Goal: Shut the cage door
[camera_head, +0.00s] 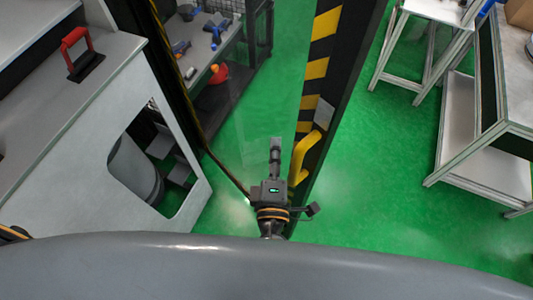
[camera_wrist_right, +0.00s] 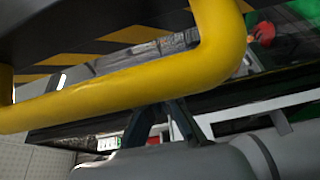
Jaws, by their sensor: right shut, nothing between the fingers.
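The cage door's black frame with yellow stripes (camera_head: 319,68) stands upright right of centre in the head view. A yellow bar handle (camera_head: 304,157) is fixed to its lower part. My right gripper (camera_head: 276,146) is shut and empty, just left of the handle. In the right wrist view the handle (camera_wrist_right: 125,95) crosses the picture close to the camera. The dark gripper fingers (camera_wrist_right: 157,122) show just below the bar; whether they touch it I cannot tell. My left gripper is not in view.
A grey cabinet (camera_head: 75,130) with a red-handled object (camera_head: 77,52) stands at left. A bench with tools (camera_head: 205,45) is behind the gap left of the striped frame. Metal-framed tables (camera_head: 480,165) stand at right. Green floor (camera_head: 400,200) is clear between.

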